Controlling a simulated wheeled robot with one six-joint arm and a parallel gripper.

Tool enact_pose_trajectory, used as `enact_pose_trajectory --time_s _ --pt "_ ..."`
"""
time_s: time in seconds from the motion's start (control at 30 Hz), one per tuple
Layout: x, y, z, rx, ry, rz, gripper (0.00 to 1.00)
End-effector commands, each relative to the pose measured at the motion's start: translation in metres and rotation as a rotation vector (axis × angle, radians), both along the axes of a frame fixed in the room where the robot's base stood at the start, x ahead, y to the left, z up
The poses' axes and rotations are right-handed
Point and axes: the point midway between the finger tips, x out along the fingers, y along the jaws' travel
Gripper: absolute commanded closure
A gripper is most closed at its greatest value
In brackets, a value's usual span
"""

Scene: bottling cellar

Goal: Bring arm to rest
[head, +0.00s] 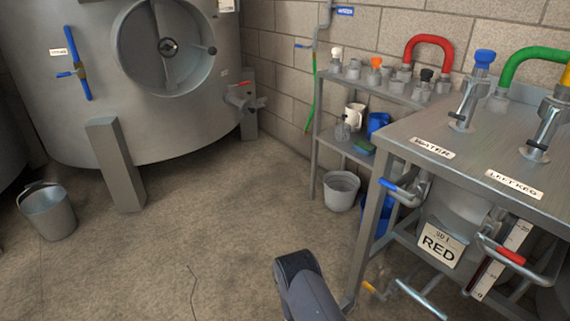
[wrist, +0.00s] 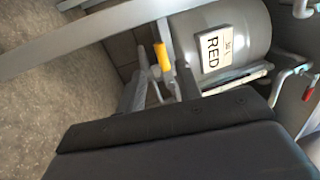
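Part of my arm (head: 305,287), a dark grey link with a black end, rises at the bottom middle of the head view, left of the steel table's near leg. In the wrist view a large dark grey and black part (wrist: 180,150), which looks like my own arm, fills the bottom and hides what lies behind it. I cannot make out gripper fingers in either view, and I see nothing held.
A steel table (head: 455,152) with valves stands at right; a tank marked RED (head: 440,243) is below it, its label also in the wrist view (wrist: 215,50). Middle floor is clear.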

Motion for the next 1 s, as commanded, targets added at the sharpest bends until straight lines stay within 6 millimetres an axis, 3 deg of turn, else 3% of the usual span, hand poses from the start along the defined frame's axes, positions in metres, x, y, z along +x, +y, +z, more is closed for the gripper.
enact_pose_trajectory --time_s 0.5,1.0 --pt "0.056 -0.073 0.016 -0.001 -0.004 -0.003 0.67" --pt "0.051 -0.069 0.030 0.113 -0.147 0.003 0.67"
